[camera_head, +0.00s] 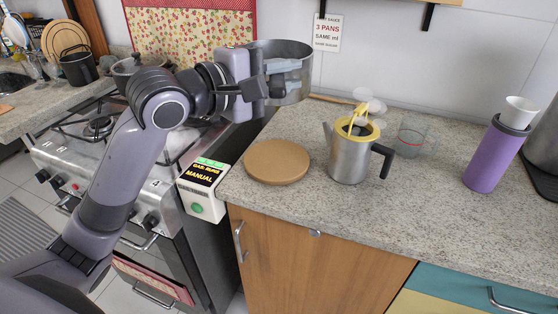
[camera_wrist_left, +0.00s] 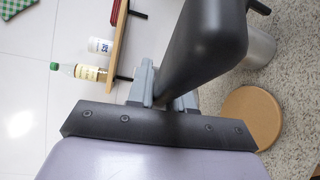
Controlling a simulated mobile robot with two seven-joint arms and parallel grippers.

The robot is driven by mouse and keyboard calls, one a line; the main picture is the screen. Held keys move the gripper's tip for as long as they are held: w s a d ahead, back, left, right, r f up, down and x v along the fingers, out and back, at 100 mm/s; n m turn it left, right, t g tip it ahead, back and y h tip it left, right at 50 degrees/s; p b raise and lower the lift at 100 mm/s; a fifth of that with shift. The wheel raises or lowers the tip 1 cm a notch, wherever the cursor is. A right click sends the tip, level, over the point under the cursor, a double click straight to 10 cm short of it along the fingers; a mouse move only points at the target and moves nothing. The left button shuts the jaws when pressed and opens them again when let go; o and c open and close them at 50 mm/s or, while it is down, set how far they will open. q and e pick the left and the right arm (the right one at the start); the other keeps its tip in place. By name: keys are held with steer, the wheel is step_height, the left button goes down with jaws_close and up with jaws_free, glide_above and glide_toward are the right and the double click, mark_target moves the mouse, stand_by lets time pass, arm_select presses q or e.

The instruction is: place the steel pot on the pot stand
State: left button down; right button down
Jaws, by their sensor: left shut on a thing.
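The steel pot (camera_head: 287,80) is held in the air at the upper middle of the head view, above the gap between stove and counter. My left gripper (camera_head: 262,89) is shut on its handle, whose black length (camera_wrist_left: 205,45) fills the upper middle of the left wrist view between the fingers (camera_wrist_left: 162,88). The pot stand seems to be the round brown disc (camera_head: 277,162) lying bare on the counter, below the pot and nearer the front edge. The disc also shows at the right of the left wrist view (camera_wrist_left: 252,118). The pot's inside is mostly hidden. My right gripper is out of view.
A steel jug (camera_head: 350,150) with a yellow rim and black handle stands right of the disc. A clear glass (camera_head: 411,138) and a purple bottle (camera_head: 494,155) are farther right. The stove (camera_head: 140,170) holds a lidded pot (camera_head: 138,68). A gas timer (camera_head: 203,180) hangs at the counter edge.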

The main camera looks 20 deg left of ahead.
arm_select(q)
step_height(320, 180, down, 17)
steer(key=b, duration=0.2)
steer(key=shift+r, duration=0.15)
steer(key=c, duration=1.4)
jaws_free()
steer(key=shift+f, duration=0.3)
steer(key=o, duration=0.4)
